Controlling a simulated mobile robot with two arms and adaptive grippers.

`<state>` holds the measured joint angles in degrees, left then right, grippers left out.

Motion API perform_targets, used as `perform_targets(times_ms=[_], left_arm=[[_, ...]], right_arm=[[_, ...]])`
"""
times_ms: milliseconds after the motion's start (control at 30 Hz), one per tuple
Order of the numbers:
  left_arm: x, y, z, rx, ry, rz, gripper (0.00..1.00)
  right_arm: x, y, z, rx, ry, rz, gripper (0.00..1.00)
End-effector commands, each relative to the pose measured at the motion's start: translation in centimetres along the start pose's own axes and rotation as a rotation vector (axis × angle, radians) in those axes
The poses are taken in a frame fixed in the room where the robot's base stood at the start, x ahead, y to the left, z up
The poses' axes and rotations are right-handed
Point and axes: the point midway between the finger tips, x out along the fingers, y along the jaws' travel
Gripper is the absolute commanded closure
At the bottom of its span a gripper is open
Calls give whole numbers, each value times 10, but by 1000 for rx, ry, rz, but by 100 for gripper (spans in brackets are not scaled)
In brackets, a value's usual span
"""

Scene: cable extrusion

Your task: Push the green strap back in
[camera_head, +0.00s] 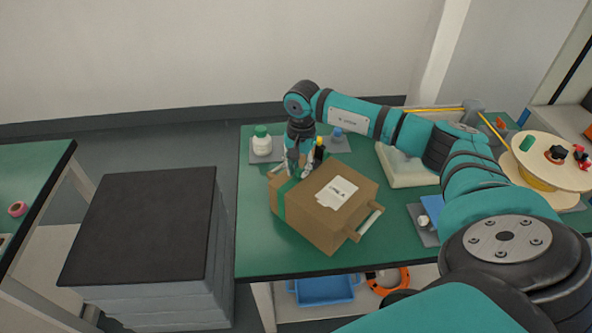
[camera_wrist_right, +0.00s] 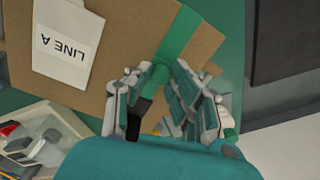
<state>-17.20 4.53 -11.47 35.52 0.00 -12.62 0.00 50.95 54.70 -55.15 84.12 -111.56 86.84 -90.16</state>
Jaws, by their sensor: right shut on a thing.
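A brown cardboard box (camera_head: 310,226) lies on the green table, with a white label reading LINE A (camera_head: 338,193). The green strap (camera_head: 280,203) runs over the box's left end; in the right wrist view the strap (camera_wrist_right: 180,34) leads up to the box edge between my fingers. My right gripper (camera_head: 290,176) is at the box's far left edge, pointing down. In the wrist view my right gripper (camera_wrist_right: 166,85) is shut on the green strap; the exact grip is partly hidden by the fingers. My left gripper is not in view.
A white bottle with a green cap (camera_head: 262,140) and a black-and-yellow item (camera_head: 319,149) stand behind the box. A pale tray (camera_head: 400,172) and a cable spool (camera_head: 553,160) are to the right. A dark-topped block (camera_head: 140,225) stands left of the table.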

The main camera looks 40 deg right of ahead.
Motion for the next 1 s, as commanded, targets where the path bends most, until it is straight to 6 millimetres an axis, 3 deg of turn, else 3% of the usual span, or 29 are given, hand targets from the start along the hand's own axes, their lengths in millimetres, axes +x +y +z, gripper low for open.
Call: perform_targets(times_ms=[33, 67, 200, 567, 1000], left_arm=[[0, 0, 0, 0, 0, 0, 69], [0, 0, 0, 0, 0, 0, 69], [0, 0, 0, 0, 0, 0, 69], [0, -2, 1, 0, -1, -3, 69], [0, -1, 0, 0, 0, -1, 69]], right_arm=[[0, 0, 2, -1, -4, 2, 100], [0, 0, 2, -1, -5, 2, 76], [0, 0, 2, -1, -4, 2, 58], [-5, 0, 1, 0, -3, 0, 56], [-89, -1, 1, 0, -2, -2, 56]])
